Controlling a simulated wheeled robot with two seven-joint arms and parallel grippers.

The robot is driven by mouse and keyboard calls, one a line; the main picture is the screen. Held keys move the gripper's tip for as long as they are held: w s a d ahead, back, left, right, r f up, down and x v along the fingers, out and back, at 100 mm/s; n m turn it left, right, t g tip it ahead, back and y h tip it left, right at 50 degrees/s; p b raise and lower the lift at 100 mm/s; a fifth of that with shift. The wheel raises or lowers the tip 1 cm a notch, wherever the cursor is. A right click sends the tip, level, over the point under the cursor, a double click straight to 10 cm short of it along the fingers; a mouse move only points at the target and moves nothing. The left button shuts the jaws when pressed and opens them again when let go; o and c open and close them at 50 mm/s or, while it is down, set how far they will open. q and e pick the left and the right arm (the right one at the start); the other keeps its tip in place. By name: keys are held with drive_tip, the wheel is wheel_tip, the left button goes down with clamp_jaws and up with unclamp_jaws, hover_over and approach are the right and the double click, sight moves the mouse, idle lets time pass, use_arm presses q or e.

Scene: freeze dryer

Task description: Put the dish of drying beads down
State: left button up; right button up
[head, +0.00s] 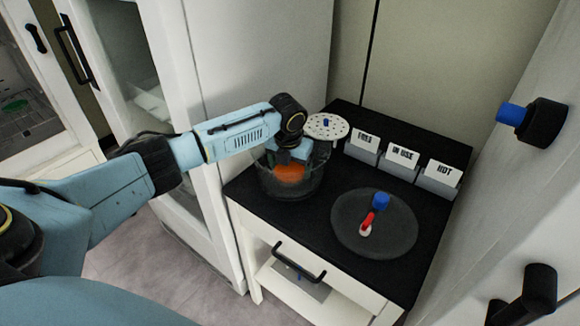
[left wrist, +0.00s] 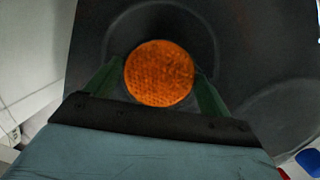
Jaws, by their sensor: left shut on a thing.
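The dish of drying beads (left wrist: 159,73) is round and full of orange beads. My left gripper (head: 290,162) is shut on it, with one finger on each side in the left wrist view. In the head view the orange beads (head: 290,174) show below the gripper, inside a clear round glass bowl (head: 291,187) on the black cabinet top. I cannot tell whether the dish touches the bowl's floor. My right gripper is in neither view.
A white perforated plate (head: 326,127) with a blue knob sits behind the bowl. A clear lid (head: 375,238) with a blue knob and red tap lies to the right on the black top (head: 318,216). Labelled card holders (head: 400,165) line the back. A white cabinet stands left.

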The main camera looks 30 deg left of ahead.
use_arm(q)
drive_tip(key=o, duration=0.6)
drive_tip(key=shift+o, duration=1.6)
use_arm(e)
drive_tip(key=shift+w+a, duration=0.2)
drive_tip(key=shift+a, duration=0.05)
use_arm(q)
drive_tip(key=a+p+v, duration=0.1)
drive_tip(key=p+v, duration=0.1)
drive_tip(key=v, duration=1)
drive_tip(key=shift+d, duration=0.45)
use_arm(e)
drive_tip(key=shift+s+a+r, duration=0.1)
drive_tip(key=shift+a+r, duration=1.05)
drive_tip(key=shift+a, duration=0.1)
use_arm(q)
drive_tip(key=shift+r, duration=0.15)
